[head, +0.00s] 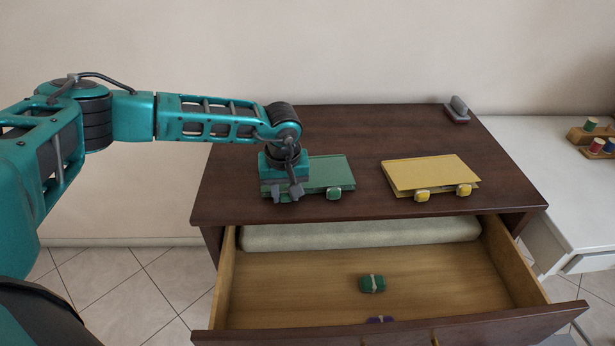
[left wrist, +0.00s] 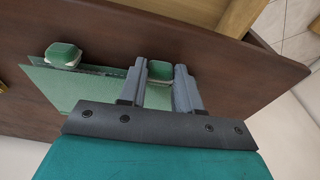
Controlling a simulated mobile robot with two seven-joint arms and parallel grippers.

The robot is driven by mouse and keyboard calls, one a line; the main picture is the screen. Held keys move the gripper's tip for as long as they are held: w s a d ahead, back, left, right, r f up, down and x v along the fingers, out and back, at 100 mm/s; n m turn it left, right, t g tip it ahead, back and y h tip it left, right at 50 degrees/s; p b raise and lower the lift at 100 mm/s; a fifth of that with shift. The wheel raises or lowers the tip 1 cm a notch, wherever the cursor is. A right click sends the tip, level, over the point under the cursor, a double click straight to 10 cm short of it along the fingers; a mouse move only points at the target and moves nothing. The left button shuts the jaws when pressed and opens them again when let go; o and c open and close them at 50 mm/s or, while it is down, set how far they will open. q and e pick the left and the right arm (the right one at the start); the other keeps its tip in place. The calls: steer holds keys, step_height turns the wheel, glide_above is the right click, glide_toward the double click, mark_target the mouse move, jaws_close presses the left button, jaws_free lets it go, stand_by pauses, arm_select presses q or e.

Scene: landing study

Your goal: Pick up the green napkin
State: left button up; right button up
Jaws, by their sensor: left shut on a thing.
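The green napkin (head: 325,172) looks like a flat folded sheet with green blocks along its front edge. It lies on the dark wooden dresser top, left of centre. My left gripper (head: 283,193) is over its left front corner, hiding that part. In the left wrist view, my left gripper (left wrist: 160,70) is shut on the green block at the napkin's edge, one finger on each side. The rest of the napkin (left wrist: 85,88) spreads to the left there, with the other block (left wrist: 63,55) free. My right gripper is not in view.
A similar yellow folded sheet (head: 430,174) lies to the right on the dresser (head: 370,130). A grey object (head: 457,109) is at the back right. The open drawer (head: 290,285) below holds a green bundle (head: 372,284), a purple one (head: 380,319) and a pale roll (head: 360,234).

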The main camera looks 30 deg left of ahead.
arm_select(q)
steer(key=shift+r+p, duration=1.55)
steer(key=shift+r, duration=0.75)
steer(key=shift+r+p, duration=0.35)
steer(key=shift+r, duration=0.55)
